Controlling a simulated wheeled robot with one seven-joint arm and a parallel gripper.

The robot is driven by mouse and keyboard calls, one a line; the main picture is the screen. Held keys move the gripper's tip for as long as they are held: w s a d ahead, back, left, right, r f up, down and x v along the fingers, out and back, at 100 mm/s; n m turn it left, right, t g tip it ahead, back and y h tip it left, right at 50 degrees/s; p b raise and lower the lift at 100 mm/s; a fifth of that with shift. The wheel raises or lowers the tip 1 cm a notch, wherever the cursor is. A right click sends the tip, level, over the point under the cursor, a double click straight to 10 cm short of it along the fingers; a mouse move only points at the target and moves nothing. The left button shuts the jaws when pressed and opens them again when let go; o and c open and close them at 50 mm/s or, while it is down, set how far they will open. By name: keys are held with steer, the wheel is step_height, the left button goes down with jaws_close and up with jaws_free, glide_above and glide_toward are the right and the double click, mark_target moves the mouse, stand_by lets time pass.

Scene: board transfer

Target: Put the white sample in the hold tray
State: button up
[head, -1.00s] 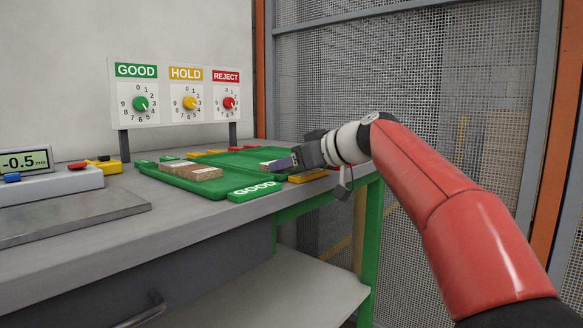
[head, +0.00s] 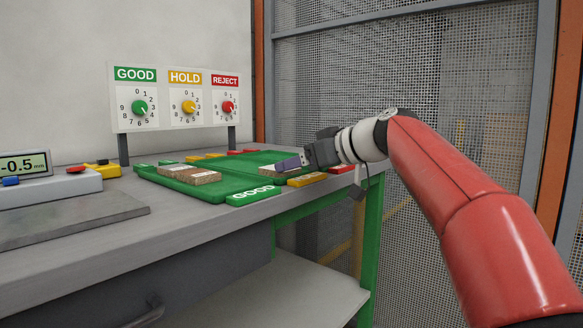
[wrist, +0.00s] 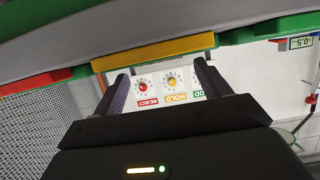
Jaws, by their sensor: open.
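My gripper (head: 290,163) is open at the right end of the bench in the head view, just over the trays' near edge. In the wrist view its two fingers (wrist: 160,76) are apart with nothing between them. The hold tray shows as a yellow front edge (head: 307,179) just below my gripper; a yellow edge (wrist: 153,52) also lies ahead of the fingers in the wrist view. A pale-topped block (head: 270,170) sits beside the fingertips, partly hidden. I cannot tell for sure whether it is the white sample.
The green GOOD tray (head: 238,200) holds brown blocks (head: 194,175) with pale labels. A red edge (head: 341,168) lies right of the yellow one. A sign with three dials (head: 178,103) stands behind. A gauge (head: 25,165) is at left; a mesh fence (head: 440,80) is at right.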

steer(key=v, duration=0.8)
steer(key=shift+s+d, duration=0.25)
steer(key=s+d+f+m+g+h, duration=0.1)
steer(key=s+d+f+m+h, duration=0.25)
steer(key=s+f, duration=0.7)
steer(key=s+d+f+m+g+h, duration=0.1)
steer(key=s+d+f+m+h, duration=0.25)
steer(key=s+f, duration=0.75)
steer(key=s+d+f+m+g+h, duration=0.1)
steer(key=s+d+f+m+h, duration=0.2)
steer(key=s+f, duration=0.8)
steer(key=shift+h, duration=0.5)
steer(key=w+r+p, duration=0.1)
steer(key=w+p, duration=0.1)
steer(key=p, duration=0.1)
steer(key=w+a+r+p, duration=0.1)
steer(key=w+r+p, duration=0.1)
steer(key=p, duration=0.2)
steer(key=shift+w+r, duration=0.1)
